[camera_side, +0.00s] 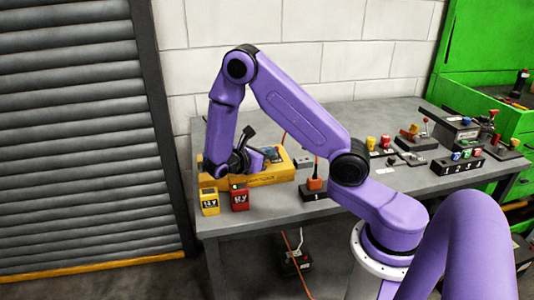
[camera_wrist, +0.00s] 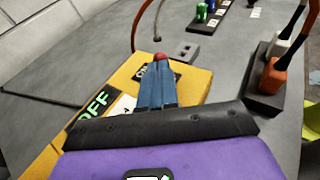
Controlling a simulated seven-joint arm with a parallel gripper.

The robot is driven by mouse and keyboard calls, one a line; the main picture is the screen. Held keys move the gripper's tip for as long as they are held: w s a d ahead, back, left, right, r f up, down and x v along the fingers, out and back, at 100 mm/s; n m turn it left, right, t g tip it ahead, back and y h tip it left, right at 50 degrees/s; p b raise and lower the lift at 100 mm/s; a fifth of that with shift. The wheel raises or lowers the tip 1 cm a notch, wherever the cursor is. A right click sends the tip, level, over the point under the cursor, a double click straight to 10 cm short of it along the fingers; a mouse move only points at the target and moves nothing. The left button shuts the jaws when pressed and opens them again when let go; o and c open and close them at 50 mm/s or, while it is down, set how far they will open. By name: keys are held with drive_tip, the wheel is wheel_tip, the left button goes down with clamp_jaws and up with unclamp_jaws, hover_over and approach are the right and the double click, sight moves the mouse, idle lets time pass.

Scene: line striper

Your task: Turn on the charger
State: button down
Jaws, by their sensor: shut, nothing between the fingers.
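The charger is a yellow box (camera_side: 275,178) near the left end of the table. My gripper (camera_wrist: 158,72) is shut and empty. Its blue-grey fingers lie over the charger's top and point toward the ON side. A small red knob-like part (camera_wrist: 160,57) shows just beyond the fingertips. I cannot tell whether they touch it. The fingers hide part of the charger's top.
A yellow battery-like block (camera_side: 210,203) and a red one (camera_side: 240,198) stand in front of the charger. A black power strip (camera_side: 313,193) with an orange plug (camera_side: 315,184) sits to the right. A cable rises behind the charger. Switch panels (camera_side: 458,163) stand farther right.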

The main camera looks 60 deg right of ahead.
drive_tip(key=shift+w+d+r, duration=0.6)
drive_tip(key=shift+w+d, duration=0.05)
drive_tip(key=shift+d, duration=0.05)
idle(1.1)
drive_tip(key=shift+w+d+r+n+g+y, duration=0.1)
drive_tip(key=shift+w+d+n+g+y, duration=0.15)
drive_tip(key=shift+w+d+n+y, duration=0.35)
drive_tip(key=shift+w+d+r+n+g+y, duration=0.1)
drive_tip(key=shift+w+d+n+g+y, duration=0.15)
drive_tip(key=shift+n+y, duration=0.55)
idle(0.4)
drive_tip(key=shift+w+r, duration=0.1)
drive_tip(key=shift+r, duration=0.7)
drive_tip(key=w+a+r, duration=0.4)
drive_tip(key=a+r, duration=0.2)
drive_tip(key=shift+w+a, duration=0.2)
drive_tip(key=shift+a, duration=0.15)
idle(0.4)
